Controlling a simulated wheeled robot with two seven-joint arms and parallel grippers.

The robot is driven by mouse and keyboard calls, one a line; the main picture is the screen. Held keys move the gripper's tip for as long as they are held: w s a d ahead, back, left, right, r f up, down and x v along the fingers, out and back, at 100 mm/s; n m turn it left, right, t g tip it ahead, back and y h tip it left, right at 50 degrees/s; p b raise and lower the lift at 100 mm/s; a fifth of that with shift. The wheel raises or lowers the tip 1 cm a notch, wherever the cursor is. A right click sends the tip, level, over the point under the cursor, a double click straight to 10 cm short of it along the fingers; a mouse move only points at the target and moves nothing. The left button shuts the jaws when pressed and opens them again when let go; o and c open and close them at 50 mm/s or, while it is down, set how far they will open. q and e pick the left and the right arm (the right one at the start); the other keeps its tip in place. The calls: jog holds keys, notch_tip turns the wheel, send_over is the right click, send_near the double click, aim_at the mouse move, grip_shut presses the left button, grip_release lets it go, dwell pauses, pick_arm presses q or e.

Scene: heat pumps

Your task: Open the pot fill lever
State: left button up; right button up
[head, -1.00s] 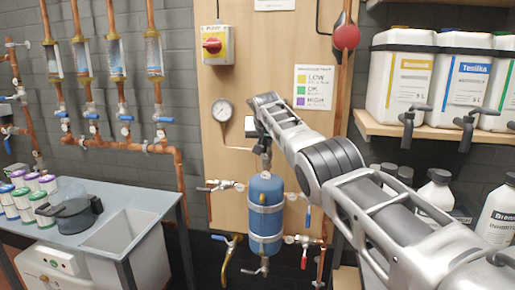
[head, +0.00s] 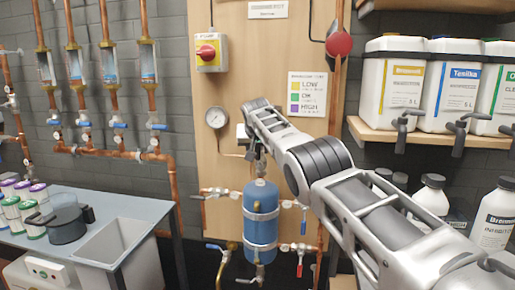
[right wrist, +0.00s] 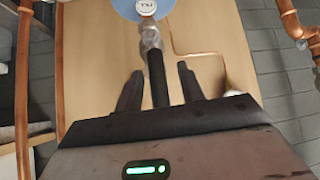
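The blue pot (head: 262,212) is fixed upright on the wooden panel, with a silver valve (head: 261,168) on top. In the right wrist view the pot's blue end (right wrist: 126,8) and the silver valve (right wrist: 150,38) show at the top. The black pot fill lever (right wrist: 157,78) runs from the valve down between the fingers of my right gripper (right wrist: 160,72). The fingers are open, one on each side of the lever, with a narrow gap at each side. In the head view my arm largely hides this gripper and the lever. My left gripper is not in view.
A pressure gauge (head: 216,117) and copper pipes are on the panel near my right gripper. White containers (head: 392,88) stand on a shelf at right.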

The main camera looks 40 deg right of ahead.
aim_at(257, 148)
jog(key=shift+a+b, duration=0.1)
jog(key=shift+b, duration=1.15)
jog(key=shift+s+a+b, duration=0.1)
jog(key=shift+s+b, duration=0.05)
jog(key=shift+b, duration=0.6)
jog(key=shift+s+a+r+b, duration=0.15)
jog(key=shift+b, duration=0.7)
jog(key=shift+s+a+r+b, duration=0.1)
jog(key=shift+s+r+b, duration=0.15)
jog(key=shift+b, duration=0.6)
jog(key=b+v, duration=0.2)
jog(key=b, duration=0.1)
jog(key=shift+s+a+r, duration=0.15)
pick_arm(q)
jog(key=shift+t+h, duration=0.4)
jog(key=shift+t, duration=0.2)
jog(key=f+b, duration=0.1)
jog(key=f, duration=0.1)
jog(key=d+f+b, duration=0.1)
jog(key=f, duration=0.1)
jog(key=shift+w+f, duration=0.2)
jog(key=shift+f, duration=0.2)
pick_arm(e)
jog(key=v, duration=1.1)
jog(key=shift+r, duration=0.5)
